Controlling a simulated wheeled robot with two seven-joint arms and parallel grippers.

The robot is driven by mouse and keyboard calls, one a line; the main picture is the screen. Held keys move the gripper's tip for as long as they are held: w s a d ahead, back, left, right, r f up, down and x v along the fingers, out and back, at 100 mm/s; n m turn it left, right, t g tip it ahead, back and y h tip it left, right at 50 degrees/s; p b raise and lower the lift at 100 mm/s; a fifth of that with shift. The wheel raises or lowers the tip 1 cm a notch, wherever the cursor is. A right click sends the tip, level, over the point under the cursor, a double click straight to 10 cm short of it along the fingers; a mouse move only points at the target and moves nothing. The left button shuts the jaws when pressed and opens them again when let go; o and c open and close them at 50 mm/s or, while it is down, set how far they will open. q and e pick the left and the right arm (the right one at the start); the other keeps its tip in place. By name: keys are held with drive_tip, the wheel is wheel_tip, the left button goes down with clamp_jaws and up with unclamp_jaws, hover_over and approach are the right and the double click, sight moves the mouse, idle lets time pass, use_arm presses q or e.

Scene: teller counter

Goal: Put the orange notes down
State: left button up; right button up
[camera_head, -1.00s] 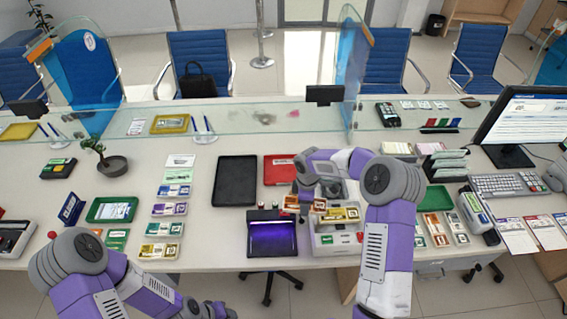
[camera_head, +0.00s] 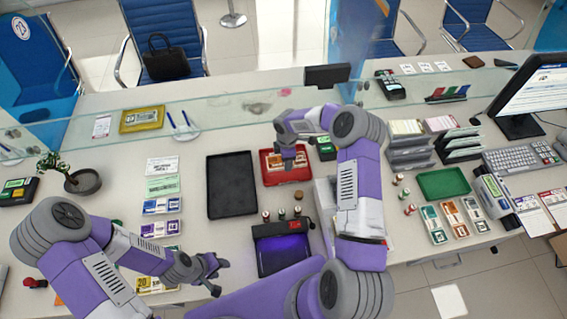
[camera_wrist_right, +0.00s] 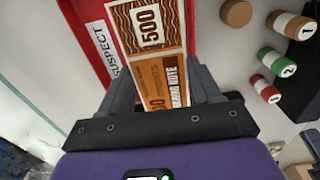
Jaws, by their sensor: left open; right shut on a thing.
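The orange notes (camera_head: 274,161) are between the fingers of my right gripper (camera_head: 289,161), over the red tray (camera_head: 268,180) at the counter's middle. In the right wrist view the orange notes (camera_wrist_right: 148,45) show a printed "500", and my right gripper (camera_wrist_right: 160,85) is shut on them. The red tray (camera_wrist_right: 82,30) with its "SUSPECT" label lies beneath them there. I cannot tell whether the notes touch the tray floor. My left gripper (camera_head: 213,272) is open and empty near the counter's front edge, left of the purple-lit device (camera_head: 284,252).
A black tray (camera_head: 231,186) lies just left of the red tray. Several small capped cylinders (camera_head: 282,214) stand behind the lit device, with a round brown cap (camera_head: 298,195) nearby. A glass screen (camera_head: 230,107) runs behind. A green tray (camera_head: 443,183) lies to the right.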

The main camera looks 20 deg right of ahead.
wheel_tip(320, 180, down, 4)
drive_tip(key=shift+w+r, duration=0.15)
drive_tip(key=shift+r, duration=0.05)
wheel_tip(320, 180, down, 3)
drive_tip(key=shift+f, duration=0.3)
drive_tip(key=shift+f, duration=0.1)
drive_tip(key=o, duration=0.9)
wheel_tip(320, 180, up, 12)
drive_tip(key=shift+r, duration=0.15)
